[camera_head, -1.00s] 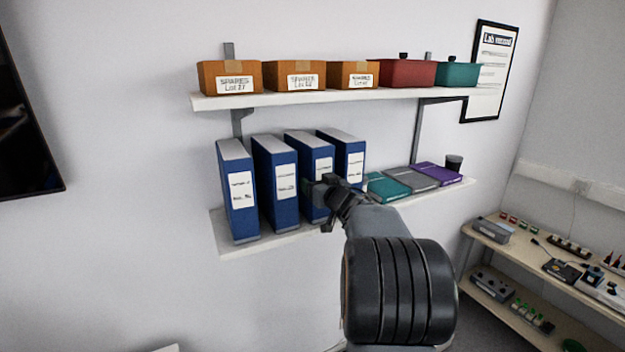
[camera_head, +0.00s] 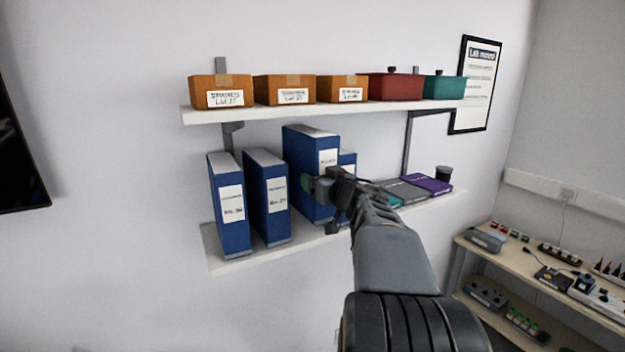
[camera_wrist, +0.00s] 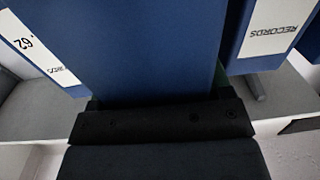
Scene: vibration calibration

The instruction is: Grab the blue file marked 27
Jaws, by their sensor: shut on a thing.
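Several blue files with white labels stand on the lower shelf (camera_head: 225,262). My gripper (camera_head: 322,187) is shut on the third blue file from the left (camera_head: 301,160), gripping it low down. This file sits higher than its neighbours, upright, its base seemingly just above the shelf. I cannot read its number in the head view. In the wrist view my gripper (camera_wrist: 160,122) is against a wide blue face (camera_wrist: 140,45) of the held file. An upside-down label at the left there seems to read 29; I cannot tell which file bears it.
Two blue files (camera_head: 230,205) (camera_head: 268,195) stand to the left. Another blue file (camera_head: 347,162) is partly hidden behind my gripper at the right. Flat books (camera_head: 405,190) and a dark cup (camera_head: 444,173) lie further right. The upper shelf (camera_head: 330,108) with boxes is close above.

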